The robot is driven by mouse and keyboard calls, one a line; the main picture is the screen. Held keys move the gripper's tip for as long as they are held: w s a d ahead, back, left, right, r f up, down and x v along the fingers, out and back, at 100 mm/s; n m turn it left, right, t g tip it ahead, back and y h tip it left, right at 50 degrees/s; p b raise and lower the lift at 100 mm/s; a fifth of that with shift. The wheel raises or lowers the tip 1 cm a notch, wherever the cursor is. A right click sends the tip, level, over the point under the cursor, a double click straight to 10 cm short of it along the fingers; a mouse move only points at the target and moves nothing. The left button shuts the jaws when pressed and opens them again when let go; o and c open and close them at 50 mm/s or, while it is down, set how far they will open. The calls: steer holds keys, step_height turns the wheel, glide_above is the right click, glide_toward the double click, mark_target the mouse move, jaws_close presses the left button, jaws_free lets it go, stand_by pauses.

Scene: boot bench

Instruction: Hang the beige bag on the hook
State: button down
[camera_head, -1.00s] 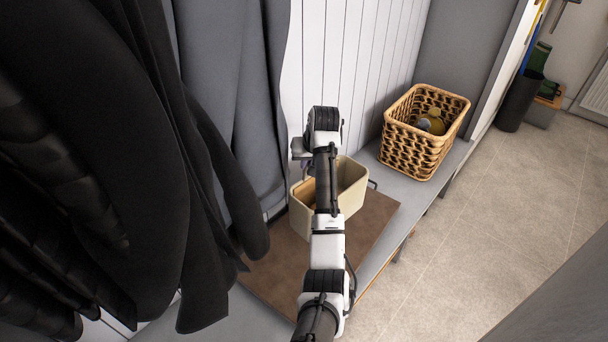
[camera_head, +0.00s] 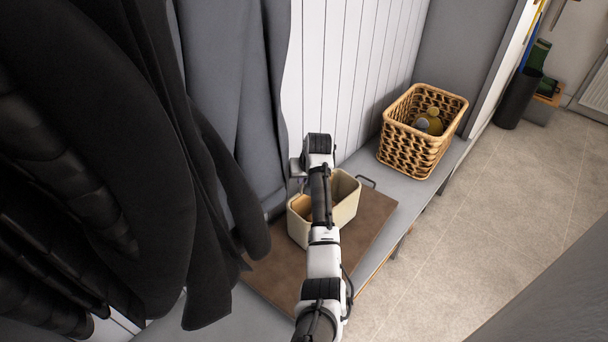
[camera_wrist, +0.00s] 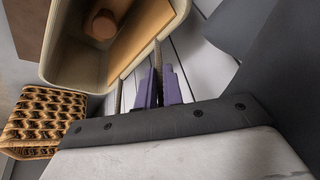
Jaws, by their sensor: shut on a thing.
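The beige bag (camera_head: 347,209) is open-topped and box-like, over the brown mat (camera_head: 372,226) on the bench in the head view. I cannot tell whether its base touches the mat. My gripper (camera_wrist: 158,84) has purple fingers shut on a thin strap or handle by the bag's rim. In the head view my arm hides the fingers and part of the bag. No hook is visible.
A woven basket (camera_head: 408,152) with bottle-like things stands on the bench beyond the bag; it also shows in the wrist view (camera_wrist: 42,118). Dark coats (camera_head: 120,150) and grey cloth (camera_head: 232,80) hang at the left. White panelling (camera_head: 340,75) is behind.

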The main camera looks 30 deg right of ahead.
steer(key=shift+f, duration=0.1)
steer(key=c, duration=1.5)
jaws_free()
steer(key=shift+c, duration=0.2)
steer(key=shift+f+b, duration=0.15)
steer(key=shift+b, duration=0.3)
steer(key=b+v, duration=0.3)
steer(key=v, duration=1.1)
steer(key=shift+w+a, duration=0.3)
steer(key=shift+a, duration=0.1)
